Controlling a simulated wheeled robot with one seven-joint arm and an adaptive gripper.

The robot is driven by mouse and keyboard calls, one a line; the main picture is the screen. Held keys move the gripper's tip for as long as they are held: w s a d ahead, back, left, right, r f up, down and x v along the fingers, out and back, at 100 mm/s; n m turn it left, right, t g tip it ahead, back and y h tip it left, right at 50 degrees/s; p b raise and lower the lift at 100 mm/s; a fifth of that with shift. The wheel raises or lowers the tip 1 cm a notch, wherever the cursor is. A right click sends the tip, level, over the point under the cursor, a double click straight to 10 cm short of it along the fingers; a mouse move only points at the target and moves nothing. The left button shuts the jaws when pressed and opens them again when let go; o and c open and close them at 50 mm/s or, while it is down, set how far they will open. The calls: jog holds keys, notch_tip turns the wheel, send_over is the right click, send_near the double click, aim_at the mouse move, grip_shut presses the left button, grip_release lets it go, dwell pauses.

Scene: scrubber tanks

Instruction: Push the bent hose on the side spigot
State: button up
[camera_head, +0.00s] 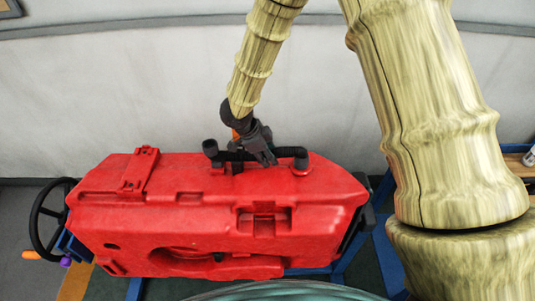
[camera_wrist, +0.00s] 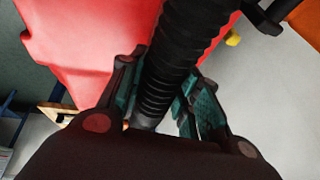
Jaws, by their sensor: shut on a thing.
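The red tank (camera_head: 150,215) lies across the middle of the head view. A black bent hose (camera_head: 284,153) runs along its upper back edge. Its right end turns down towards the tank top, and a round black end shows at the left. My gripper (camera_head: 262,153) is shut on the hose between these ends. In the wrist view, the ribbed hose (camera_wrist: 180,50) passes between the teal-padded fingers of my gripper (camera_wrist: 163,95), with red tank surface (camera_wrist: 85,45) behind. I cannot make out the side spigot or tell whether the hose is seated on it.
Blue frame parts (camera_head: 388,250) show at the right. A pale wall (camera_head: 120,90) rises behind the tank, with some free room between them.

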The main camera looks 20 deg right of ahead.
dwell(0.3)
jog(key=o, duration=1.2)
jog(key=shift+o, duration=0.4)
jog(key=o, duration=0.4)
jog(key=shift+r, duration=0.1)
jog(key=shift+p+v, duration=2)
jog(key=shift+v, duration=0.2)
jog(key=shift+r, duration=0.1)
